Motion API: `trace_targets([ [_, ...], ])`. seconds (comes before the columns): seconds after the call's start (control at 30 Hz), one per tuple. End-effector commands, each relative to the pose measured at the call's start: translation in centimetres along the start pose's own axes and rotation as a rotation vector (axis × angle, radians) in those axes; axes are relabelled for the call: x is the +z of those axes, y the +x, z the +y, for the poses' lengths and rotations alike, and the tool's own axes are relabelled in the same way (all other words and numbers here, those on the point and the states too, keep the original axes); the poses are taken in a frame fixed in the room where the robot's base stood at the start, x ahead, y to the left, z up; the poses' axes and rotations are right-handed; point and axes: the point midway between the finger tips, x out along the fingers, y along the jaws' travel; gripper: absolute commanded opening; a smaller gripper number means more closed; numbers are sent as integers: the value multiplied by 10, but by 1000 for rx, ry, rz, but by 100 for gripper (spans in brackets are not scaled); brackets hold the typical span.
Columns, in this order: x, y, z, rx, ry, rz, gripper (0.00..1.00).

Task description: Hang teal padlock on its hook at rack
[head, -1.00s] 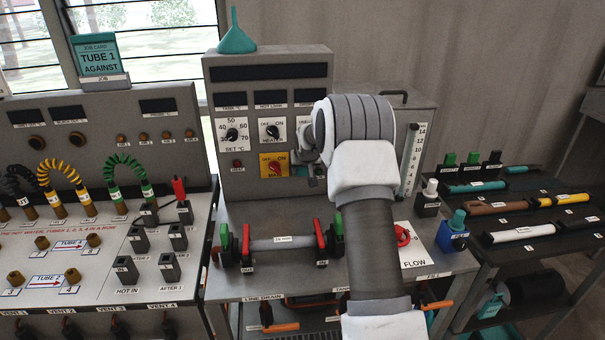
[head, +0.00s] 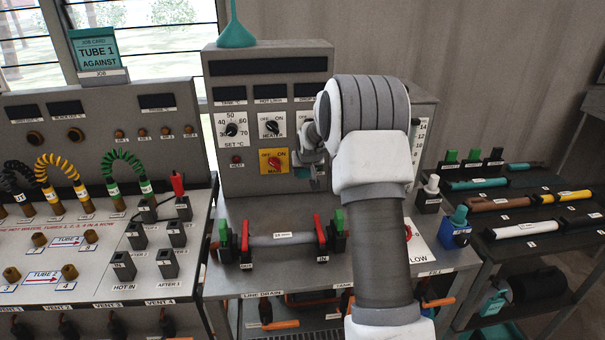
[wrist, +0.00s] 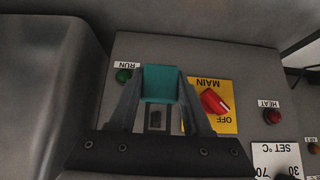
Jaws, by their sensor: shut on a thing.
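The teal padlock (wrist: 160,84) shows in the wrist view as a teal block with a dark part below it, between the two fingers of my gripper (wrist: 161,98). My gripper is shut on it. In the head view my gripper (head: 318,176) is in front of the control panel, right of the yellow main switch plate (head: 274,162), and partly hidden by my arm. The padlock's hook cannot be picked out in either view.
A grey panel cabinet (head: 232,180) stands behind my gripper, with a teal funnel (head: 236,38) on top. A horizontal tube (head: 280,239) with red and green clamps lies on the bench below. A dark shelf (head: 520,210) with coloured tubes stands at right. A hose bench (head: 110,265) is at left.

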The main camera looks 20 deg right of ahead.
Motion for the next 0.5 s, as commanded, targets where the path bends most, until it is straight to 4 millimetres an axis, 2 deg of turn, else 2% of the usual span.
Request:
trace_targets([
  [0.33,33,-26,0,1,0,1,0],
  [0.5,41,-34,0,1,0,2,0],
])
